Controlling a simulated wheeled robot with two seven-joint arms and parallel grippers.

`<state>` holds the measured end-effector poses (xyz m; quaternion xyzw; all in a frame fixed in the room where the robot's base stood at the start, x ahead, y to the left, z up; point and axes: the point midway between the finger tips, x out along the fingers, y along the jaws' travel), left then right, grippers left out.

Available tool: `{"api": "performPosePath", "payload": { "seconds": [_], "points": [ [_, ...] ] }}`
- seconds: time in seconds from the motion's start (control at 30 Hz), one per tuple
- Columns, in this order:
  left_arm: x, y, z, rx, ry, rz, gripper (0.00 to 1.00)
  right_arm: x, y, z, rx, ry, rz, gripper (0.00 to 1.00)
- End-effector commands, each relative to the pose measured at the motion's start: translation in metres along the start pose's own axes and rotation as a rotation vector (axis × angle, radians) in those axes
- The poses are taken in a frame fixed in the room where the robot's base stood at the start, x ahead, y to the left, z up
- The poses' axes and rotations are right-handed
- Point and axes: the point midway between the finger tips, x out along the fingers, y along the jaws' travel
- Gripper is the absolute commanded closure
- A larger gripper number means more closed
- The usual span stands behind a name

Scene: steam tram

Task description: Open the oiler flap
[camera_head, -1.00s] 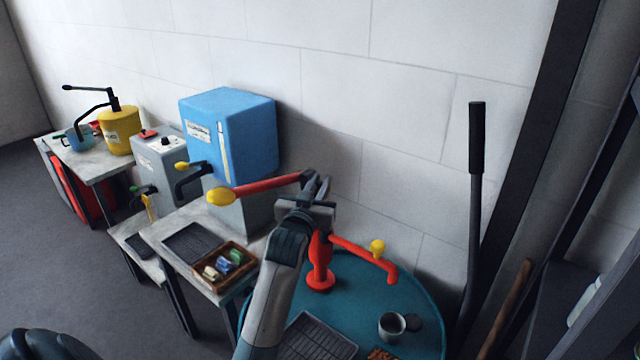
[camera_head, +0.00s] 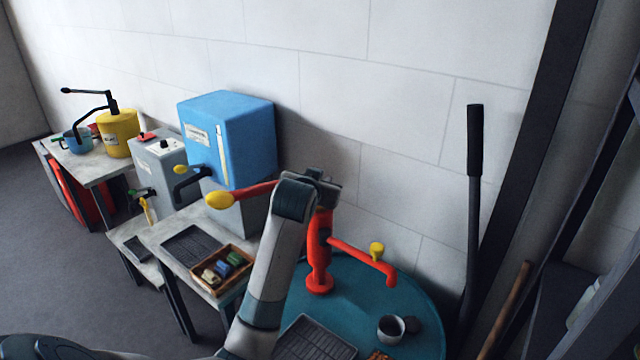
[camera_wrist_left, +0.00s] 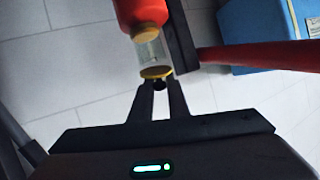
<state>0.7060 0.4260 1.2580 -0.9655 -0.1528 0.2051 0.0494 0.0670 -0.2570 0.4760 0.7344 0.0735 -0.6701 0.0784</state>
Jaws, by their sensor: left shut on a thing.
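In the left wrist view the oiler (camera_wrist_left: 152,50) is a small clear glass cup with a brass collar, fixed to the end of a red pump post. A thin yellow flap (camera_wrist_left: 156,72) lies across the glass end, with a small dark knob (camera_wrist_left: 159,85) on it. My left gripper (camera_wrist_left: 160,88) is shut on this knob, its fingertips on either side. In the head view my left gripper (camera_head: 322,177) is at the top of the red pump (camera_head: 319,250), and the wrist hides the oiler. My right gripper is not in view.
The pump's red lever with a yellow knob (camera_head: 219,200) reaches left, close to my wrist. Its spout (camera_head: 365,256) points right over the round teal table (camera_head: 345,285), which bears a mug (camera_head: 390,328). A blue box (camera_head: 230,140) stands behind left. A tall black lever (camera_head: 475,200) stands right.

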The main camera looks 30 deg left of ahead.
Motion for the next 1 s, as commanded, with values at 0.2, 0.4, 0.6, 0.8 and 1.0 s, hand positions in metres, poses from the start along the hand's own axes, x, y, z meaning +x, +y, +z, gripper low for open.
{"api": "performPosePath", "payload": {
  "seconds": [0.2, 0.4, 0.6, 0.8, 1.0],
  "points": [
    [0.004, 0.001, -0.009, 0.073, -0.174, -0.001, 1.00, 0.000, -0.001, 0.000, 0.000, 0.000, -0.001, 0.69],
    [0.010, 0.003, -0.013, 0.145, -0.352, -0.001, 1.00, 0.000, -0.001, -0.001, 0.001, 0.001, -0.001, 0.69],
    [0.016, 0.008, -0.016, 0.215, -0.530, 0.003, 1.00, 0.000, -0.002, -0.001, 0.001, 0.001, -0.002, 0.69],
    [0.021, 0.012, -0.018, 0.286, -0.701, 0.007, 1.00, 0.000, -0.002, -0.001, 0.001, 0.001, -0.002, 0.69],
    [0.027, 0.014, -0.018, 0.352, -0.854, 0.008, 1.00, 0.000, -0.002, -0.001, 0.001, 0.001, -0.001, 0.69]
  ]
}}
